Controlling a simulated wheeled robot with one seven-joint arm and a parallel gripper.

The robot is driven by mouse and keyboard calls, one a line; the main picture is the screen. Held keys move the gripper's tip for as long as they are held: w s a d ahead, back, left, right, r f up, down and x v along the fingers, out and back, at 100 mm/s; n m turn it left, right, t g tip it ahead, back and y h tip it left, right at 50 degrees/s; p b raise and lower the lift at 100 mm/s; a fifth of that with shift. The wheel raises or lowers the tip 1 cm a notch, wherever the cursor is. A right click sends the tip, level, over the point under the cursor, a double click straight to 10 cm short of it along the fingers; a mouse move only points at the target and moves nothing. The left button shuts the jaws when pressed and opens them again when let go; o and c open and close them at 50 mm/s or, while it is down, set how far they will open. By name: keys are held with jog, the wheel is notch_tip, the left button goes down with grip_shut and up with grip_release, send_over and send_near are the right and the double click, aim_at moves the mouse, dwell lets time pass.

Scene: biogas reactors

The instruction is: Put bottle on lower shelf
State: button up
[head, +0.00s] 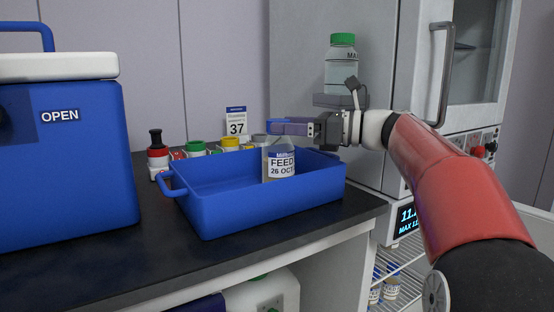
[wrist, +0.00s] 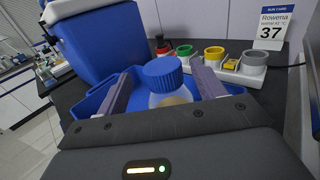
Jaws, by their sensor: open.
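A clear bottle (head: 279,160) labelled "FEED 26 OCT" stands upright in the blue tray (head: 262,207) on the dark bench. Its blue cap (wrist: 163,73) shows in the wrist view, between my two fingers. My gripper (head: 280,127) is open at the height of the bottle's top, reaching in from the right, with a finger on either side of the cap. Gaps show between cap and fingers. A wire shelf (head: 405,286) holding a few small bottles shows low at the right, below bench height, partly hidden by my arm.
A blue cooler (head: 70,160) marked "OPEN" stands at the left. Coloured-lid pots (head: 196,147) and a card (head: 236,122) reading 37 are behind the tray. A green-capped bottle (head: 342,65) stands behind my wrist. A tall grey cabinet (head: 300,60) is at the back right.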

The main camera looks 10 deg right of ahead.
jog(key=x, duration=0.5)
jog(key=shift+w+d+f, duration=0.15)
jog(key=shift+f, duration=0.1)
grip_shut()
